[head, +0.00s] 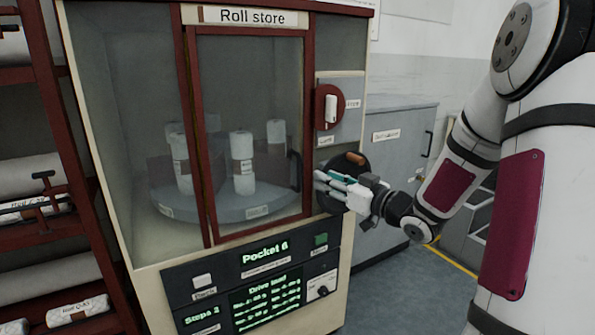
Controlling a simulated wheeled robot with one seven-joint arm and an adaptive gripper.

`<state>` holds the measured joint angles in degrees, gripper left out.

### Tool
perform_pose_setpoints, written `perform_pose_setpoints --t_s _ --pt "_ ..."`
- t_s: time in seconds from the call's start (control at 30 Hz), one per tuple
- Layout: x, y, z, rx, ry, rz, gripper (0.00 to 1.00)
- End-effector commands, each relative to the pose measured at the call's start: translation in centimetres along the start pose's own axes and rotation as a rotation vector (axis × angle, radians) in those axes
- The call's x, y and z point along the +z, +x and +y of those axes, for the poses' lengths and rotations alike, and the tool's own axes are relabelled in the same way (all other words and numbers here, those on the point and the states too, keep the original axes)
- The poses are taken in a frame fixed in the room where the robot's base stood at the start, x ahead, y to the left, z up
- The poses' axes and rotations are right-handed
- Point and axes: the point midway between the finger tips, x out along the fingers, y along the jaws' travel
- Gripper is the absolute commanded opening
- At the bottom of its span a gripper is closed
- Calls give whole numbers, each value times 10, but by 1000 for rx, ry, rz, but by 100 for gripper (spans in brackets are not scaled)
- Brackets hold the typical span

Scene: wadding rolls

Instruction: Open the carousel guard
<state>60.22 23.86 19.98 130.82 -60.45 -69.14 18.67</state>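The Roll store cabinet has a red-framed glass guard (250,70) across its front, which looks closed. A dark upright handle (296,171) sits on the guard's right edge. Behind the glass, a grey round carousel (215,207) bears several white rolls with brown bands. My gripper (319,182) is just right of the handle, with its fingers pointing left towards it and a gap between them and the handle. It is in front of a dark round disc (352,163) with an orange knob and hides part of it. The finger spacing is too small to read.
A red disc with a white lever (331,108) is on the panel right of the guard. The control panel (265,268) below reads Pocket 6 and Steps 2. A red rack (50,100) with rolls stands left; a grey cabinet (395,160) stands right. Floor (405,295) in front is clear.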

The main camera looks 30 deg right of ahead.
Motion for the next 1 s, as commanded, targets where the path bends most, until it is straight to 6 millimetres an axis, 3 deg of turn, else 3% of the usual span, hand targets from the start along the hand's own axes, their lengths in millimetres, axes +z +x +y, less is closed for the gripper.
perform_pose_setpoints --t_s 0.3,0.5,0.7,1.0 --pt "2 64 -1 -1 -1 1 31" --pt "2 96 0 1 0 0 31" --pt "1 112 0 1 0 -1 31" --pt "0 115 0 2 0 -1 31"
